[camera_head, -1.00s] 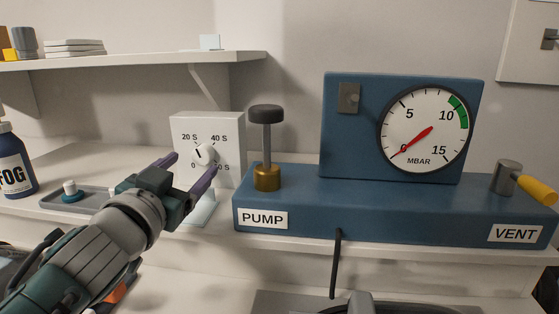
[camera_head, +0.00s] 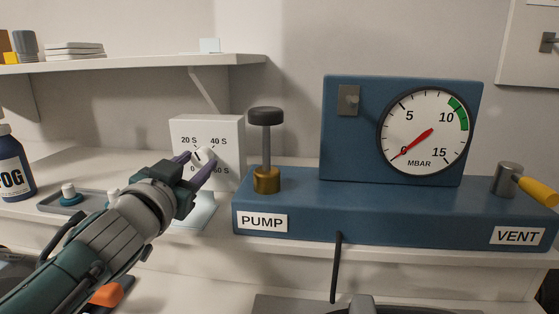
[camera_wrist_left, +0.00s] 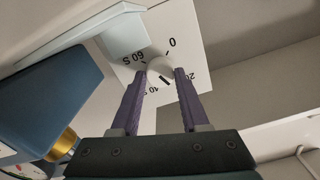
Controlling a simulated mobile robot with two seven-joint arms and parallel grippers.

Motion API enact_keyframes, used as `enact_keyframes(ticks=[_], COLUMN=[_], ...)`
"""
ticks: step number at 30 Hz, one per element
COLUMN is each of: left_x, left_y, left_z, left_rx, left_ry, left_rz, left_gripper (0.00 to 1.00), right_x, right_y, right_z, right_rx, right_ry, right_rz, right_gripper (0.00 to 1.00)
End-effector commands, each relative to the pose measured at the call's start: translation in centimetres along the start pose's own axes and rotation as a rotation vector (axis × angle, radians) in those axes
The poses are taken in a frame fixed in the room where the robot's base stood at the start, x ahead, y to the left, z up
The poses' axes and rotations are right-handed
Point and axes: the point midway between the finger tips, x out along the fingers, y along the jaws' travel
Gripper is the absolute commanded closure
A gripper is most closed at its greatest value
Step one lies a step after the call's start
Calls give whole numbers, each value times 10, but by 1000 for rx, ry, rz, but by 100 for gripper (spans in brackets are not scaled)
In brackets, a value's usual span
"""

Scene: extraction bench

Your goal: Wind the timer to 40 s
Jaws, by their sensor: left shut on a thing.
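The timer is a white box (camera_head: 228,136) with a round white knob and a scale marked 0, 20 S, 40 S and 60 S. My left gripper (camera_head: 194,166) has its purple fingers on the knob. In the left wrist view the timer face (camera_wrist_left: 188,25) appears turned over, and the gripper (camera_wrist_left: 163,74) is shut on the knob (camera_wrist_left: 157,68), one finger each side. The knob's dark mark points between the 20 S and 40 S labels; its exact reading is unclear. My right gripper is not in view.
A blue pump unit (camera_head: 300,185) with a black-topped plunger (camera_head: 266,117), a gauge (camera_head: 425,125) and a yellow vent lever (camera_head: 537,190) stands right of the timer. A grey tray (camera_head: 50,203) and a blue FOG bottle (camera_head: 12,165) are on the left. A shelf (camera_head: 150,62) hangs above.

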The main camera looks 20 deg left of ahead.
Motion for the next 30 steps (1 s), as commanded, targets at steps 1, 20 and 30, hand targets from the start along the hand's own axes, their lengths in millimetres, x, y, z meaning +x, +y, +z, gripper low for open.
enact_keyframes(ticks=[1,20,30], left_x=[0,0,0], left_y=[0,0,0], left_z=[0,0,0], left_rx=[0,4,6], left_ry=[0,-1,-1], left_rz=[0,0,0], left_gripper=[78,100,100], right_x=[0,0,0], right_y=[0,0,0], right_z=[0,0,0], right_rx=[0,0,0], right_ry=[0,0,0], right_rz=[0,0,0], right_gripper=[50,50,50])
